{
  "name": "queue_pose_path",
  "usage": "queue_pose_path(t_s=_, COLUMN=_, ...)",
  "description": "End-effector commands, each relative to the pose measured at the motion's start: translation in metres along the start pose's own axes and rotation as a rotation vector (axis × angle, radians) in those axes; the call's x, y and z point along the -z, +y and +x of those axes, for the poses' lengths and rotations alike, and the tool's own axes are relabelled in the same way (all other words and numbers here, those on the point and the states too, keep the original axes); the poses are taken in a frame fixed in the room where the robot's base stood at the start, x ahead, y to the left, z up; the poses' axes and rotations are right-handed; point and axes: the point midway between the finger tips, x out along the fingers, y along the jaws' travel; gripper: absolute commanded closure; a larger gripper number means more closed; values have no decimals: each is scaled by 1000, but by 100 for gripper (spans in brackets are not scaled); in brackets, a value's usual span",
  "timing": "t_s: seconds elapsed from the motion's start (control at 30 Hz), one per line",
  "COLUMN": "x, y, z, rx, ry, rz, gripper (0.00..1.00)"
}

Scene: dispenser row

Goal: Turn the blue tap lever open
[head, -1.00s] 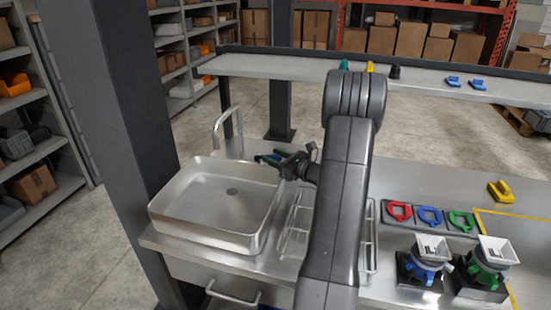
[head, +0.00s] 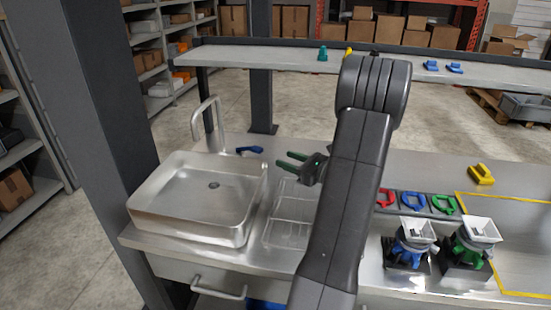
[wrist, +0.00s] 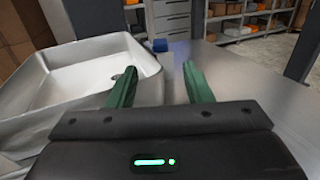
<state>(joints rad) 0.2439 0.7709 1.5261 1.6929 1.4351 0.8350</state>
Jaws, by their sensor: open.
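The blue tap lever (head: 250,149) stands at the back right of the sink, near the base of the curved metal tap (head: 207,125). In the wrist view a blue piece (wrist: 160,45), which looks like the lever, shows beyond the fingertips. My gripper (head: 283,160) has dark green fingers, is open and empty, and points left toward the lever with a gap between them. In the wrist view the open fingers (wrist: 160,75) point ahead over the bench beside the sink basin.
The metal sink basin (head: 140,205) is left of my gripper, and a wire rack (head: 285,228) lies below it. Two dispensers (head: 410,248) (head: 468,250) and red, blue and green rings (head: 412,202) are at the right. A raised shelf (head: 275,58) runs behind. A yellow piece (head: 481,175) lies at right.

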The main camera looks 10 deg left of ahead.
Motion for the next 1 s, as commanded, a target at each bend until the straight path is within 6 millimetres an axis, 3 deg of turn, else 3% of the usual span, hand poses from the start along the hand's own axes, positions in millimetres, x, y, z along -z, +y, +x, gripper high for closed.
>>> queue_pose_path(t_s=0.13, x=0, y=0, z=-12, rx=1, ry=-1, rz=0, gripper=55)
queue_pose_path(t_s=0.43, x=0, y=0, z=-14, rx=0, ry=0, rz=1, gripper=55)
queue_pose_path(t_s=0.57, x=0, y=-2, z=-14, rx=-5, ry=-1, rz=-27, gripper=80)
queue_pose_path(t_s=0.67, x=0, y=-9, z=-12, rx=-21, ry=-5, rz=-134, gripper=100)
queue_pose_path(t_s=1.0, x=1, y=-53, z=0, rx=-129, ry=-77, rz=-904, gripper=100)
